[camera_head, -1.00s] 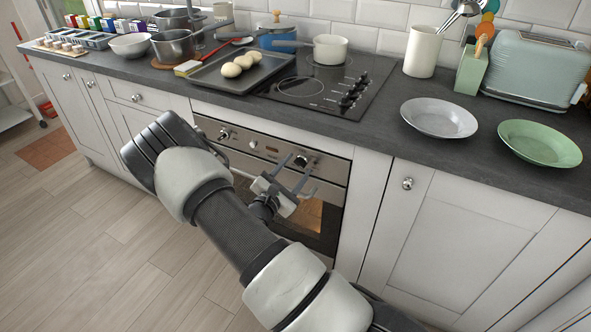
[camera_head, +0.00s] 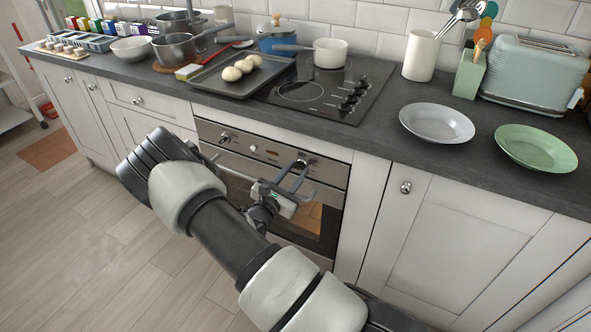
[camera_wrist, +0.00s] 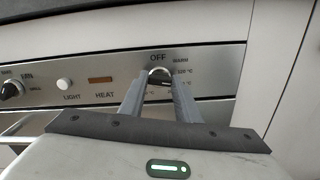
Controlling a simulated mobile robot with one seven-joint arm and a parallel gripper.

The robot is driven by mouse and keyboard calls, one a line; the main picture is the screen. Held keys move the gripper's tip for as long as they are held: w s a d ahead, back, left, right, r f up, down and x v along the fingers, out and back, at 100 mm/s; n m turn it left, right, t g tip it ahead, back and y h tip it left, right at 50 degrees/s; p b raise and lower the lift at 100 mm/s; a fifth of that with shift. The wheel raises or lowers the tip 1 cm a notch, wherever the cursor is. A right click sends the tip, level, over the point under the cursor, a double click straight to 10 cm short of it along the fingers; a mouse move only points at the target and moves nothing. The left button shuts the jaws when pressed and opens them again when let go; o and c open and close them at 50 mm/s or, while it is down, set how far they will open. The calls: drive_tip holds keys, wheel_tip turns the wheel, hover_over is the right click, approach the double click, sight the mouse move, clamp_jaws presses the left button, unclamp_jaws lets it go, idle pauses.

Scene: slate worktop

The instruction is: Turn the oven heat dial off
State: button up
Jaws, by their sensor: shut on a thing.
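The oven heat dial (camera_wrist: 159,75) is on the steel control panel (camera_wrist: 120,68), below the printed word OFF, with WARM and temperature marks to its right. My gripper (camera_wrist: 159,86) is shut on the dial, with one finger at its left side and one at its right. In the head view the gripper (camera_head: 290,175) reaches up to the dial at the right end of the oven front (camera_head: 262,150). The fingers partly cover the dial, and I cannot tell its exact setting.
A second knob (camera_wrist: 11,90), a round LIGHT button (camera_wrist: 64,85) and an amber HEAT indicator (camera_wrist: 100,80) lie left of the dial. The oven handle (camera_head: 228,172) runs below the panel. The worktop (camera_head: 350,135) overhangs above, with a hob (camera_head: 300,92) on it.

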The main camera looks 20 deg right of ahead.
drive_tip(key=n+p, duration=0.2)
drive_tip(key=n, duration=0.3)
drive_tip(key=shift+a+n+p, duration=0.1)
drive_tip(key=shift+n+p, duration=0.25)
drive_tip(key=shift+n, duration=0.05)
drive_tip(key=n+p, duration=0.1)
drive_tip(key=n, duration=0.3)
drive_tip(key=shift+w+p, duration=0.1)
drive_tip(key=shift+p, duration=0.2)
drive_tip(key=n+p, duration=0.1)
drive_tip(key=n, duration=0.4)
drive_tip(key=shift+f+n, duration=0.15)
drive_tip(key=shift+n, duration=0.25)
drive_tip(key=n, duration=0.4)
drive_tip(key=shift+f+n+p, duration=0.1)
drive_tip(key=shift+n+p, duration=0.25)
drive_tip(key=shift+n, duration=0.05)
drive_tip(key=o, duration=1)
drive_tip(key=shift+o, duration=0.2)
drive_tip(key=shift+a, duration=0.1)
drive_tip(key=p+v, duration=0.1)
drive_tip(key=v, duration=1.6)
drive_tip(key=shift+a, duration=0.1)
